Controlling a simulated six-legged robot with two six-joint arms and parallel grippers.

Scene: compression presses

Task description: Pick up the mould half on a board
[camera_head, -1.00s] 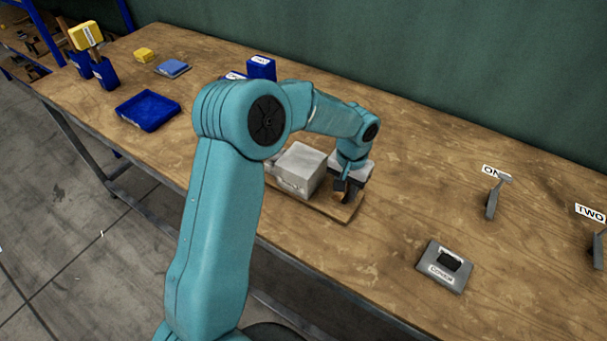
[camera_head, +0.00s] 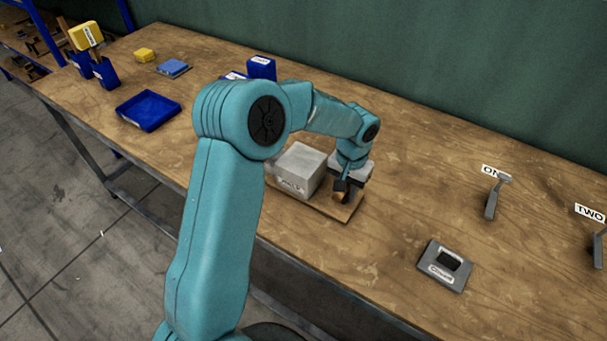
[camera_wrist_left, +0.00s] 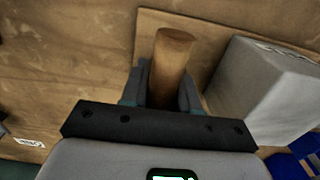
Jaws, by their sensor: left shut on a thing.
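A grey block-shaped mould half (camera_head: 298,170) with a small label on its front sits on a thin wooden board (camera_head: 328,208). It also shows at the right in the left wrist view (camera_wrist_left: 262,85). A round wooden handle (camera_wrist_left: 172,58) rises from the board beside the block; its lower end is hidden, so I cannot tell what it joins. My left gripper (camera_head: 346,190) is low over the right part of the board. Its fingers (camera_wrist_left: 166,84) are shut on the handle, one on each side. My right gripper is not in view.
Two levers labelled ONE (camera_head: 492,197) and TWO (camera_head: 598,247) stand at the right. A grey labelled device (camera_head: 445,265) lies near the front edge. A blue tray (camera_head: 148,110) and blue cloth-like pad (camera_head: 173,67) lie at the left. Bare tabletop surrounds the board's right side.

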